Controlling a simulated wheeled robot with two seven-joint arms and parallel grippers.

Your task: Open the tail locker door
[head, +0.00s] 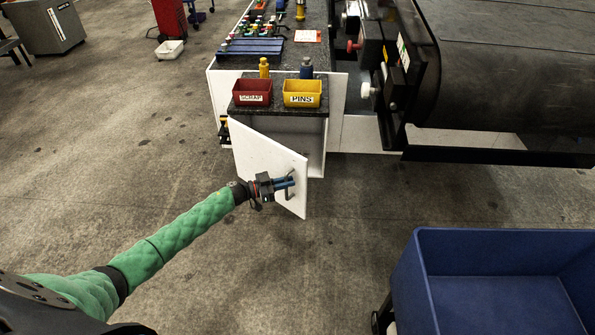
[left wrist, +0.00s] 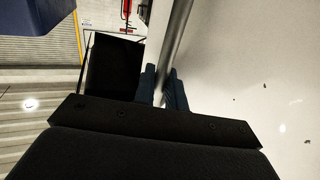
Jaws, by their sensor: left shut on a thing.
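The white tail locker door (head: 262,160) stands partly open in the head view, swung out from the end of the locker (head: 316,145) and hinged at its left side. My left gripper (head: 287,184) is shut on the dark door handle (head: 291,191) near the door's free right edge. In the left wrist view the handle bar (left wrist: 174,45) runs between the two blue fingers (left wrist: 163,88), with the pale door face (left wrist: 250,80) beside it at the right. The locker's inside is mostly hidden behind the door. My right gripper is not in view.
A red SCRAP bin (head: 252,92) and a yellow PINS bin (head: 302,92) sit on the dark countertop above the door. A black conveyor belt (head: 500,60) stands at the right. A blue crate (head: 500,245) is at the lower right. The floor before the door is clear.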

